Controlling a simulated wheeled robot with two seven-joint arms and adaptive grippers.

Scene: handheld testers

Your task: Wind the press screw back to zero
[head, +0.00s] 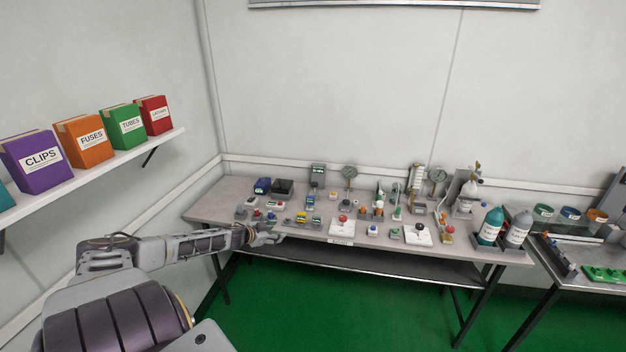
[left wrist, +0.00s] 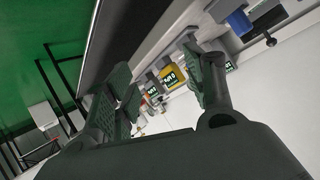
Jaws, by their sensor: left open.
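My left gripper (head: 268,236) is at the front left edge of the grey bench (head: 215,207), open. In the left wrist view its two fingers (left wrist: 165,88) stand apart with nothing between the tips. Beyond them is a yellow device (left wrist: 172,78) with a small dark display. A blue part (left wrist: 240,22) with a black-knobbed lever sits at the upper right of that view. I cannot pick out the press screw for certain among the small devices. Two round dial gauges, one at the back middle (head: 349,172) and one further right (head: 438,176), stand on the bench.
Red-knobbed (head: 343,218) and black-knobbed (head: 419,227) white plates lie near the front edge. Teal (head: 491,226) and grey (head: 518,228) bottles stand at the right end. A shelf of labelled boxes (head: 85,140) is on the left wall. A second table (head: 595,256) is at right.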

